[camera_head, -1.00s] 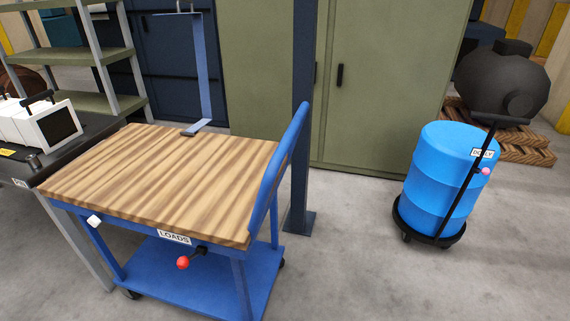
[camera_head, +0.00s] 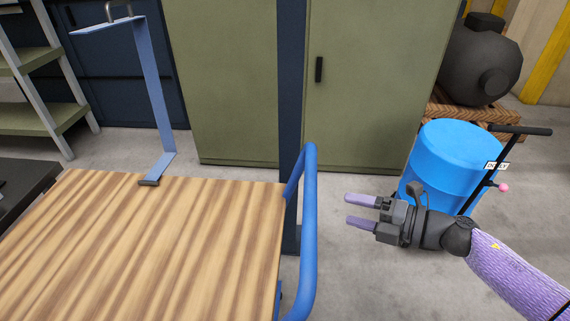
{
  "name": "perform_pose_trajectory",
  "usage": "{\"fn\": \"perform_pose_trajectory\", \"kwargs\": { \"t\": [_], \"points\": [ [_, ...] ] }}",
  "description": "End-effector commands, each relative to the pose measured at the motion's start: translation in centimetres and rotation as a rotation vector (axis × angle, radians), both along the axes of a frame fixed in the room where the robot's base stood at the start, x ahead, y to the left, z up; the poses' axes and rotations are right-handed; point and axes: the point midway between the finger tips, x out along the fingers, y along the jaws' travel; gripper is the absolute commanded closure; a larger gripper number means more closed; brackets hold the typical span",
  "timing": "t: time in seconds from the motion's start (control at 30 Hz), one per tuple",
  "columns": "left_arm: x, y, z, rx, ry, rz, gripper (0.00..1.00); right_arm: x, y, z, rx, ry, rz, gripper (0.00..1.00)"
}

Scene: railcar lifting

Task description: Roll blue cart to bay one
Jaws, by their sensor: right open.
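The blue cart has a striped wooden top (camera_head: 160,250) that fills the lower left of the head view. Its blue tubular handle (camera_head: 309,235) rises at the top's right end. My right gripper (camera_head: 353,210) is to the right of the handle, apart from it, with its two lilac fingers pointing left toward it. The fingers are spread and nothing is between them. The cart's lower shelf and wheels are out of view. My left gripper is not in view. No marking for bay one can be made out.
A blue drum (camera_head: 451,160) on a dolly with a black handle (camera_head: 520,130) stands behind my right arm. A blue post stands behind the cart handle, before a green cabinet (camera_head: 375,80). A blue bent bracket (camera_head: 153,90) stands at the top's far edge. A dark bench (camera_head: 25,190) is at left.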

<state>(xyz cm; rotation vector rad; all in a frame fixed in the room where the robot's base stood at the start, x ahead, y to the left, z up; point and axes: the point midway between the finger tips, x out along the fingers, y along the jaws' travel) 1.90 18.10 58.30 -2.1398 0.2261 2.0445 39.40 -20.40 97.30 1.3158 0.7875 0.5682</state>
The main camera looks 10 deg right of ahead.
Motion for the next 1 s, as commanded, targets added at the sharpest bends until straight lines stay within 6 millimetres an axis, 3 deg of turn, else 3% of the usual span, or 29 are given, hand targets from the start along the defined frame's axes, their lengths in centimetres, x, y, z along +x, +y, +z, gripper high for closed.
{"fn": "perform_pose_trajectory", "kwargs": {
  "t": [0.4, 0.6, 0.83, 0.87, 1.0],
  "points": [
    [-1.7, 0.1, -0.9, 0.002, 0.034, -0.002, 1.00, 4.9, 6.3, -1.4, -0.007, -0.008, 0.013, 0.24],
    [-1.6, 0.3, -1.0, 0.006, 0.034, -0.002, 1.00, 5.9, 7.6, -1.7, -0.006, -0.005, 0.012, 0.24],
    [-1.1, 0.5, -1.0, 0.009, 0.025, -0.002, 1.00, 6.0, 7.7, -1.7, -0.007, -0.005, 0.011, 0.24],
    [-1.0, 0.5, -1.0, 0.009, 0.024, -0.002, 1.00, 6.0, 7.7, -1.7, -0.007, -0.005, 0.011, 0.26],
    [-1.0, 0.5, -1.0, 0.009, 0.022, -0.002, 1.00, 6.0, 7.7, -1.7, -0.006, -0.005, 0.011, 0.56]
  ]
}}
